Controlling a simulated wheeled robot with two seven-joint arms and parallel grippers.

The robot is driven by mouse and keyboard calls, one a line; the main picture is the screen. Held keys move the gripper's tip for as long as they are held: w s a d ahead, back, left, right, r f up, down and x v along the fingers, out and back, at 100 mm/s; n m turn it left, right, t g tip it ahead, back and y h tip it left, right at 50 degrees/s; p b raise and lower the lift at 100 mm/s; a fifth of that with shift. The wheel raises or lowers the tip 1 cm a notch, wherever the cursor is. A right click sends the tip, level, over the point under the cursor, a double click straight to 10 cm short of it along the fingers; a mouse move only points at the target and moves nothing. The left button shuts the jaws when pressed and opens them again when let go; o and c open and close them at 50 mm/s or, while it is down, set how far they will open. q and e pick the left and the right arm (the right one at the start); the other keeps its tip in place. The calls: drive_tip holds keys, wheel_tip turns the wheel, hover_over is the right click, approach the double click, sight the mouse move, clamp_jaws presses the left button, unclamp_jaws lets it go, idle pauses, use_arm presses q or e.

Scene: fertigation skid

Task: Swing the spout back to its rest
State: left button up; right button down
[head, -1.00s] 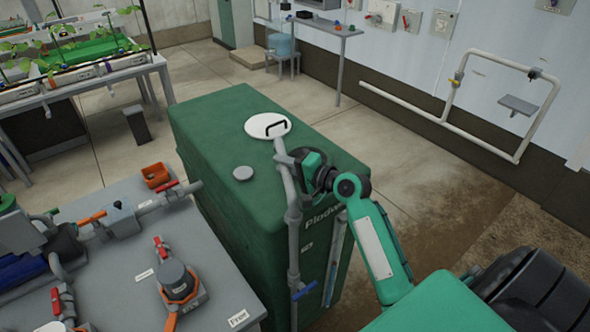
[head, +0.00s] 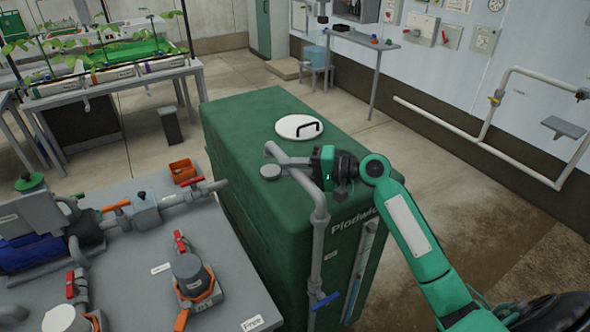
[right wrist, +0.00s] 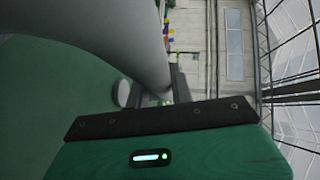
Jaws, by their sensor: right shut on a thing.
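The grey spout (head: 278,153) is the bent top of an upright grey pipe (head: 320,240) at the front of the green tank (head: 245,210). My right gripper (head: 294,165) is shut on the spout, coming from the right. In the right wrist view the spout (right wrist: 115,35) fills the upper left and the fingertips are mostly hidden. My left gripper is not in view.
A blue-handled valve (head: 324,301) sits low on the upright pipe. A grey bench (head: 215,235) with pumps, valves and an orange tray (head: 182,170) stands left of the tank. White wall piping (head: 520,172) is at the right. The floor behind the tank is clear.

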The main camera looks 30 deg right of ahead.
drive_tip(key=shift+s+a+f, duration=0.1)
drive_tip(key=shift+a+f, duration=0.05)
drive_tip(key=c, duration=1.5)
unclamp_jaws()
drive_tip(key=shift+c, duration=0.2)
drive_tip(key=o, duration=0.3)
drive_tip(key=shift+a, duration=0.2)
drive_tip(key=shift+d, duration=0.25)
drive_tip(key=b+v, duration=0.4)
drive_tip(key=v, duration=0.9)
drive_tip(key=shift+d+b, duration=0.15)
drive_tip(key=shift+b, duration=0.25)
drive_tip(key=shift+s, duration=0.1)
